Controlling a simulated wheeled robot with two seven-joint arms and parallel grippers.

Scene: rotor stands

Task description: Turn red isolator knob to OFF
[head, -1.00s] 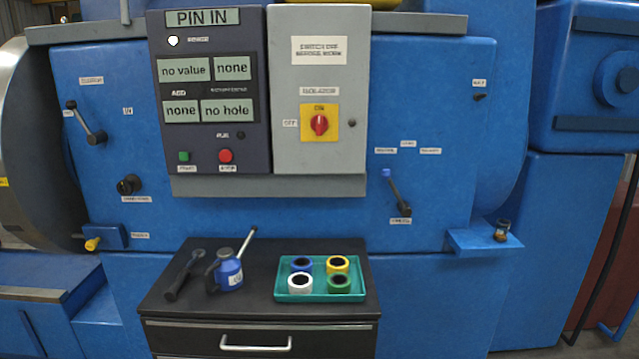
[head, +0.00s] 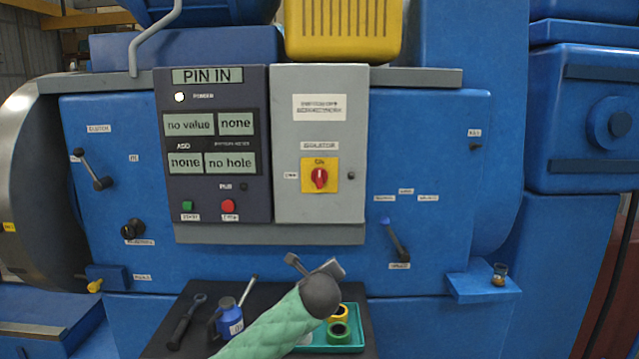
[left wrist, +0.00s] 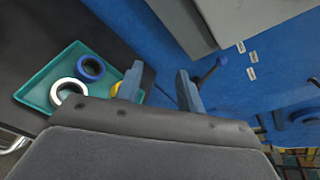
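The red isolator knob (head: 319,178) sits on a yellow square plate on the grey isolator box (head: 320,240) in the head view. Its grip stands upright toward the ON mark at the top; another label is left of the plate. My left gripper (head: 314,266) is below the box, in front of the cabinet and over the back of the tray, well apart from the knob. In the left wrist view, the left gripper's two fingers (left wrist: 158,86) are spread with nothing between them. The knob is outside the wrist view. My right gripper is not in view.
A dark display panel (head: 217,190) adjoins the box's left side. A lever (head: 395,238) projects at the lower right. Below, a black cabinet top holds a blue oil can (head: 229,318), a dark tool (head: 186,322) and a teal tray (head: 358,345) with rings. Space before the knob is clear.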

